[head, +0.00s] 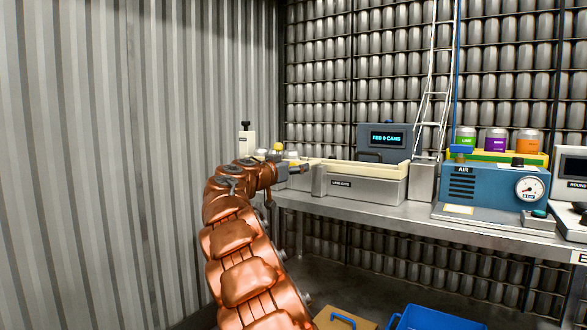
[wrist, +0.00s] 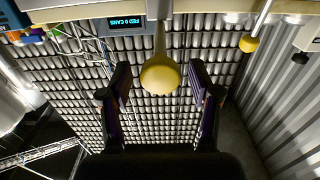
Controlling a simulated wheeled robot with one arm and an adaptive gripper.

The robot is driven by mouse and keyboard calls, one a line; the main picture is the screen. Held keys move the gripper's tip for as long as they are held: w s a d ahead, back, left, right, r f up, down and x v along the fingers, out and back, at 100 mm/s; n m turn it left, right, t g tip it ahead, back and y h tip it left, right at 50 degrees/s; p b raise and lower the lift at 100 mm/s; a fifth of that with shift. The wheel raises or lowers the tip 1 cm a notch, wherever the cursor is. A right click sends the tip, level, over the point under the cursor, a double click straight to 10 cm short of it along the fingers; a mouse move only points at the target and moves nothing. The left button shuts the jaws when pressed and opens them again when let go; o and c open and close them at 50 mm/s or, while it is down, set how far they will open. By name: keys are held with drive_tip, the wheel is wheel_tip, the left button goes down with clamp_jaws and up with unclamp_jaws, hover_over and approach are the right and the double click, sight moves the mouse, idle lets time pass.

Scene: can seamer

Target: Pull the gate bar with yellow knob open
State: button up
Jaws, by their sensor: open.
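A rounded yellow knob (wrist: 160,74) on a pale bar shows in the middle of the wrist view, between the two dark fingers of my gripper (wrist: 160,82). The fingers are spread, with a visible gap on each side of the knob. I cannot tell how deep the knob sits between them. In the head view my gripper (head: 286,171) is at the left end of the grey unit labelled "LANE GATE" (head: 365,188), mostly hidden behind my copper arm. A small yellow knob (head: 278,147) shows just above it; I cannot tell whether it is the same knob.
A second yellow knob (wrist: 249,43) on a thin rod is right of my gripper in the wrist view. A display (head: 385,140) stands behind the lane unit. The blue AIR box (head: 485,188) is at right. Corrugated wall (head: 130,150) closes the left side.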

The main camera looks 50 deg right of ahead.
drive_tip(key=s+a, duration=0.1)
drive_tip(key=a, duration=1.1)
drive_tip(key=shift+s, duration=0.2)
idle(0.4)
